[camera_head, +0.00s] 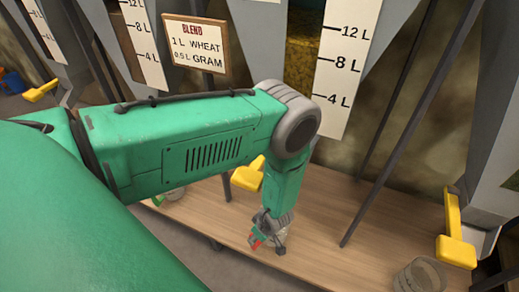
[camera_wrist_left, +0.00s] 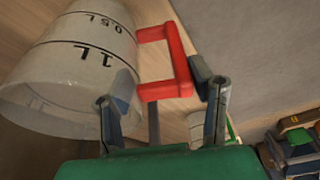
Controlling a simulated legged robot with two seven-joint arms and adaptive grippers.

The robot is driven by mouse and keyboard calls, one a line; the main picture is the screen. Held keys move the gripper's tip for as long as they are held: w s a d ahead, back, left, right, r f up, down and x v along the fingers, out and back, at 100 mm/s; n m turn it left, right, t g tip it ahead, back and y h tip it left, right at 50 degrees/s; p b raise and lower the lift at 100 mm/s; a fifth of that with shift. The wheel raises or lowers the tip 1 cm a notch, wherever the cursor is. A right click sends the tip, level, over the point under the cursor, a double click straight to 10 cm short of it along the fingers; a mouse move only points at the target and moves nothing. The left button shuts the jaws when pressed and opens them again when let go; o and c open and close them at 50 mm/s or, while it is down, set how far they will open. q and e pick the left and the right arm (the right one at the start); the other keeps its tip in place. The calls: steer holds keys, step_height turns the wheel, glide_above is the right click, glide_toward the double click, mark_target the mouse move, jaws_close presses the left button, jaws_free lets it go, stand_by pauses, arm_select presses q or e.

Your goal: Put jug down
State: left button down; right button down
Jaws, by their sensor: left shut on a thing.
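The jug is a translucent white measuring cup with black 1L and 0.5L marks and a red handle. It fills the left of the left wrist view (camera_wrist_left: 75,70). I cannot tell whether the jug's base touches the bench. My right gripper is not in view.
The wooden bench (camera_head: 325,240) has bare room right of the jug. A clear container (camera_head: 420,275) stands at the right end. Another container (camera_head: 173,194) is partly behind my arm. Yellow levers (camera_head: 456,250), dark struts (camera_head: 390,125) and a BLEND sign (camera_head: 195,45) stand behind.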

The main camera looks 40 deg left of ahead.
arm_select(q)
steer(key=x, duration=0.2)
steer(key=shift+d+f+b, duration=0.15)
steer(key=shift+f+b, duration=0.2)
steer(key=shift+r, duration=0.15)
steer(key=shift+d, duration=0.35)
steer(key=c, duration=0.7)
jaws_free()
steer(key=shift+a, duration=0.15)
steer(key=shift+a, duration=0.1)
